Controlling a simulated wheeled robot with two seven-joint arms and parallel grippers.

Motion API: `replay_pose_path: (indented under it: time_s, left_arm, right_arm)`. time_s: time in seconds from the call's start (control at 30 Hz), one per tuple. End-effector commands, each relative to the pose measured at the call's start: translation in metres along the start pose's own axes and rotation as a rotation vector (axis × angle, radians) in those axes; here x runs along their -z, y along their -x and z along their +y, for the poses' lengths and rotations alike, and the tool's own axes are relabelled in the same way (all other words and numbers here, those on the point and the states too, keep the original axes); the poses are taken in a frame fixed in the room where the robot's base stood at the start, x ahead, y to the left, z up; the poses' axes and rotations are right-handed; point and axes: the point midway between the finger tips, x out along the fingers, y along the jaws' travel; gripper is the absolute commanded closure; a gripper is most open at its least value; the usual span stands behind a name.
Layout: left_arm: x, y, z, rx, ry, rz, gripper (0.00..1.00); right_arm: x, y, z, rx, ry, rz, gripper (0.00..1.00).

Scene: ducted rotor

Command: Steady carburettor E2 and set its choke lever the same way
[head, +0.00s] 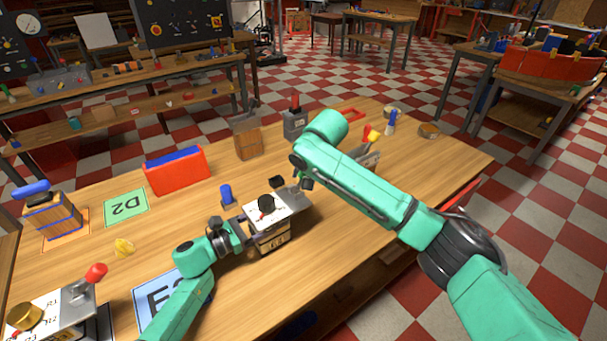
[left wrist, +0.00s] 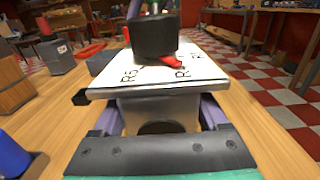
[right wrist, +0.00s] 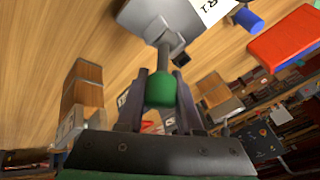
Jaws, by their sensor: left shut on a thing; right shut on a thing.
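The carburettor (head: 274,206) stands on the wooden table. It has a white top plate, a black round knob (left wrist: 155,36) with a red pointer, and a grey lever plate (right wrist: 143,16) at one side. My left gripper (head: 249,238) is shut on its body from the left; in the left wrist view the fingers sit on both sides below the plate. Its choke lever ends in a green knob (right wrist: 161,91). My right gripper (right wrist: 160,98) is shut around that knob, reaching in from above right. In the head view my right wrist partly hides the lever.
A second carburettor (head: 50,312) with a red-knobbed lever stands at the lower left. Beside it lies a blue card (head: 150,292), partly hidden by my left arm. A red bin (head: 176,172), green D2 card (head: 126,208) and blue-topped piece (head: 227,194) are nearby. The front right table is clear.

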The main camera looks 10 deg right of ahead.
Motion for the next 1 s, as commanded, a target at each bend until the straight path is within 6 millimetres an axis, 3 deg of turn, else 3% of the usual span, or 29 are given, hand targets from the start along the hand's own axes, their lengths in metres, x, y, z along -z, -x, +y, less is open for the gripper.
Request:
replay_pose_path:
  time_s: [0.47, 1.0]
  left_arm:
    - [0.0, 0.0, 0.001, -0.003, 0.001, 0.001, 1.0]
    - [0.001, 0.001, 0.001, -0.003, 0.0, 0.001, 1.0]
  right_arm:
    - [0.0, -0.001, 0.001, 0.011, -0.012, -0.017, 1.0]
    - [0.003, -0.012, 0.01, 0.173, -0.162, -0.238, 1.0]
